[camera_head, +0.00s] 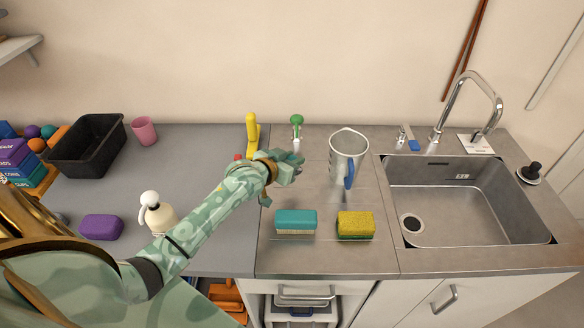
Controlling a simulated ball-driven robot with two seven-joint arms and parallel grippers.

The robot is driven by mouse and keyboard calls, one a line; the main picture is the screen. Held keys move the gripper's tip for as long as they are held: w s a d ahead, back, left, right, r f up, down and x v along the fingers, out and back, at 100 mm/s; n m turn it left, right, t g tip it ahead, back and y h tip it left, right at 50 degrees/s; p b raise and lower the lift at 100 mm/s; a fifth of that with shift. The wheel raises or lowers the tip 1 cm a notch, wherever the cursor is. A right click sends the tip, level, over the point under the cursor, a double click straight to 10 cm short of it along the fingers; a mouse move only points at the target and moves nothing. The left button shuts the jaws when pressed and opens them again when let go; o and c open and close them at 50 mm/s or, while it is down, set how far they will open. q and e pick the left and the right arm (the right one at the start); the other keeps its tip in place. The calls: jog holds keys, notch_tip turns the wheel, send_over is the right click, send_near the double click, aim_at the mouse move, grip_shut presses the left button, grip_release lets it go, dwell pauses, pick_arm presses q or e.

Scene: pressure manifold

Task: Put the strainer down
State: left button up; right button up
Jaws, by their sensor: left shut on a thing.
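My left gripper (290,166) reaches in from the left over the steel counter (310,187), left of the metal jug. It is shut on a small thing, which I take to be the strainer. The hand hides nearly all of it, so its shape and any contact with the counter cannot be told. My right gripper is not in view.
A metal jug (347,150) with a blue handle stands right of the hand. Behind are yellow (252,132) and green (297,121) fittings. Teal (296,221) and yellow (356,224) sponges lie in front. The sink (465,203) is at right, a black bin (88,147) at left.

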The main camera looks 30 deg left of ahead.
pick_arm(q)
notch_tip(320, 180, up, 3)
jog(key=shift+f, duration=0.2)
jog(key=shift+s+f, duration=0.25)
jog(key=s+d+r+y+b, duration=0.1)
jog(key=s+d+r+b, duration=0.5)
jog(key=s+d, duration=0.5)
notch_tip(320, 180, up, 2)
jog(key=shift+d+r+n+b, duration=0.15)
jog(key=shift+d+n+b, duration=0.25)
jog(key=shift+d, duration=0.6)
jog(key=shift+d+r, duration=0.1)
